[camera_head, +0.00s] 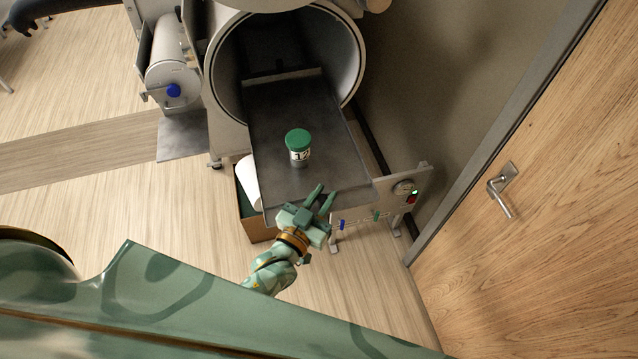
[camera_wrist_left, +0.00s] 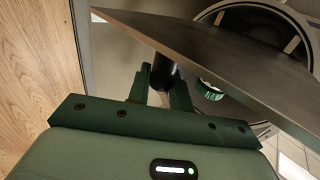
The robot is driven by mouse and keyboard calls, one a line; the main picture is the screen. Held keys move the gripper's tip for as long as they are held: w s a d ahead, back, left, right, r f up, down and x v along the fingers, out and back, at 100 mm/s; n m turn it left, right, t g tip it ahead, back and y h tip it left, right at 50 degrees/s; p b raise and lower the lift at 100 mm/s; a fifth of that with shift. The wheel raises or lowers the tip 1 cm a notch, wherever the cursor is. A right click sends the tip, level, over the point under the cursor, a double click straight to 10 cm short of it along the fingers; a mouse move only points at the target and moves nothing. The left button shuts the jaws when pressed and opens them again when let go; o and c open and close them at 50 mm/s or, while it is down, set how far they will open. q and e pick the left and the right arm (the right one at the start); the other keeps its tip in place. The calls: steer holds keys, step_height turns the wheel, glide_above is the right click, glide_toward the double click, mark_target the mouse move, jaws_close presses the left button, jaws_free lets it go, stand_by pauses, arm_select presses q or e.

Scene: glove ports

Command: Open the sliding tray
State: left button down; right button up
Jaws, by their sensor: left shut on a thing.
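The sliding tray (camera_head: 275,125) is a dark flat plate reaching out of the round chamber opening (camera_head: 355,60) toward me. A jar with a green lid (camera_head: 298,142) and a number label stands upright on it. My left gripper (camera_head: 322,199) is at the tray's front edge, its green fingers pointing toward the tray. In the left wrist view the tray (camera_wrist_left: 240,62) fills the upper right, and the fingers (camera_wrist_left: 162,88) are shut around a dark rounded part at its edge, which looks like its handle. The fingers partly hide this part.
A wooden door (camera_head: 545,150) with a lever handle is on the right. A cardboard box (camera_head: 255,228) is below the tray's left side. A smaller cylinder (camera_head: 172,72) is at upper left.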

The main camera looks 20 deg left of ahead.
arm_select(q)
steer(key=shift+s+d, duration=0.15)
steer(key=shift+s, duration=0.05)
steer(key=c, duration=1.3)
jaws_free()
steer(key=s+a+b, duration=0.2)
steer(key=s+a, duration=0.1)
steer(key=s, duration=1.3)
steer(key=shift+b, duration=0.3)
